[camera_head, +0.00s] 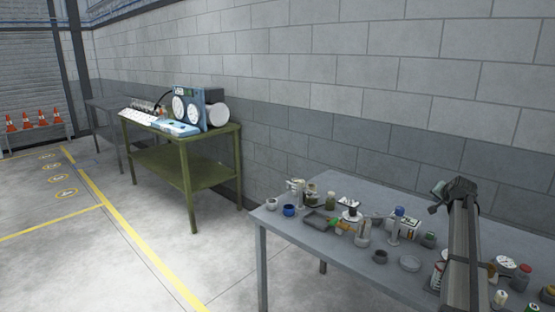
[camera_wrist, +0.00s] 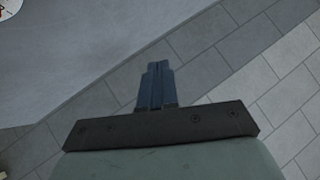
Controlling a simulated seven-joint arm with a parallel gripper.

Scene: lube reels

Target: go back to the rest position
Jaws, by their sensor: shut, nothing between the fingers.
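My gripper (camera_wrist: 157,68) points away from the camera in the wrist view, its two dark blue fingers together with nothing between them. In the head view my arm rises at the right over the grey table (camera_head: 345,186). The wrist end (camera_head: 452,192) is bent at its top, above the tabletop and close to the block wall. The fingertips are too small to make out there. The wrist view shows a smooth grey surface at left and wall blocks at right, with no object at the fingers.
My arm hides part of the table. A green bench (camera_head: 190,150) with gauges stands farther left.

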